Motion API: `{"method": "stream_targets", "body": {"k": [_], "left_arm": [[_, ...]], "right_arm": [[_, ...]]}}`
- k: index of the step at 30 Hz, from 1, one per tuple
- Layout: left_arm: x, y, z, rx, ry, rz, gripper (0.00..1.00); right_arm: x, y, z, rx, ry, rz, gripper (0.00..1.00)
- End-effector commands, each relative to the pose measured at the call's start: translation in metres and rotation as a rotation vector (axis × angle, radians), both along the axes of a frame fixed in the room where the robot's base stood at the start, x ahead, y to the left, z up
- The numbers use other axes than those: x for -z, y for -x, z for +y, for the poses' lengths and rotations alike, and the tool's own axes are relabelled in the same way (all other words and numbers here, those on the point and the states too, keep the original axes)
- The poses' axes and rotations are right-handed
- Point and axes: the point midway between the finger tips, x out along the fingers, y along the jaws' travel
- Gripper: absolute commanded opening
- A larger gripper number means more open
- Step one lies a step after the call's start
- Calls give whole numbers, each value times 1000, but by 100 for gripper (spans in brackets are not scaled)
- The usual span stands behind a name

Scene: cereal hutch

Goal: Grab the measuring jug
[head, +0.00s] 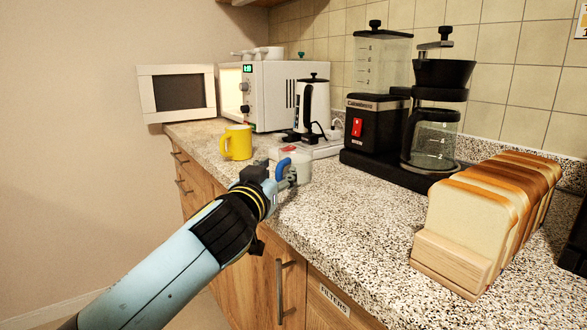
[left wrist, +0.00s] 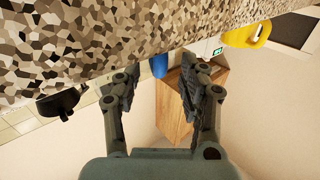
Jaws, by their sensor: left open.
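The measuring jug (head: 303,168) looks like a small pale container with a blue handle, standing on the speckled counter. Its near side is partly hidden by my left gripper (head: 274,178), which is right at the handle in the head view. In the left wrist view the gripper (left wrist: 160,74) is open, its two dark fingers apart. A blue piece (left wrist: 160,66), likely the jug's handle, shows beyond and between the fingertips. I cannot tell whether the fingers touch it. The jug's body does not show clearly there. My right gripper is out of view.
A yellow mug (head: 237,142) stands left of the jug, also in the left wrist view (left wrist: 246,36). Behind are a kettle (head: 312,104), an open microwave (head: 275,97) and a coffee maker (head: 375,125). Sliced bread (head: 480,215) stands right. The counter (head: 350,225) between is clear.

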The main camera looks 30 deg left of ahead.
Motion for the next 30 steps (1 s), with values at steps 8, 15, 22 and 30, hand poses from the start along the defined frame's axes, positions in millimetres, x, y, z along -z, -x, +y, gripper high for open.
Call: {"method": "stream_targets", "body": {"k": [8, 15, 22, 30], "left_arm": [[0, -21, 7, 0, 0, 1, 42], [0, -21, 6, 0, 0, 1, 29], [0, -21, 6, 0, 0, 1, 0], [0, -21, 6, 0, 0, 1, 0]], "right_arm": [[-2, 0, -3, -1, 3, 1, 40], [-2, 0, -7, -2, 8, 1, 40], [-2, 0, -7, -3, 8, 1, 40], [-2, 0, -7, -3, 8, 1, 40]]}}
